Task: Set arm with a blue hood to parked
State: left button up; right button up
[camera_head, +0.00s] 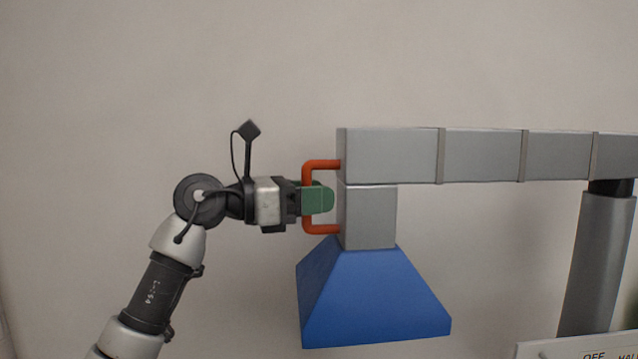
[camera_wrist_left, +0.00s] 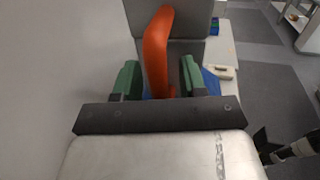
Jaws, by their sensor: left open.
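A grey jointed extraction arm (camera_head: 480,155) runs across the right half of the head view, ending in a blue hood (camera_head: 372,300) that hangs from a grey block. An orange-red handle (camera_head: 322,164) stands out from the left side of that end. My left gripper (camera_head: 318,199) is at the handle, level with its upright bar. In the left wrist view the handle (camera_wrist_left: 157,50) stands between the two green fingers of my left gripper (camera_wrist_left: 160,80), with gaps on both sides; the jaws are open. The hood is mostly hidden there.
A grey post (camera_head: 597,265) carries the arm at the right. A white sign (camera_head: 580,346) with partly cut-off lettering, including "OFF", shows at the lower right. A plain wall lies behind. The wrist view shows open floor (camera_wrist_left: 262,95) to the right.

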pick_arm(q)
jog(key=shift+w+d, duration=0.1)
jog(key=shift+d, duration=0.25)
jog(key=shift+c, duration=0.4)
grip_shut()
jog(key=shift+f, duration=0.1)
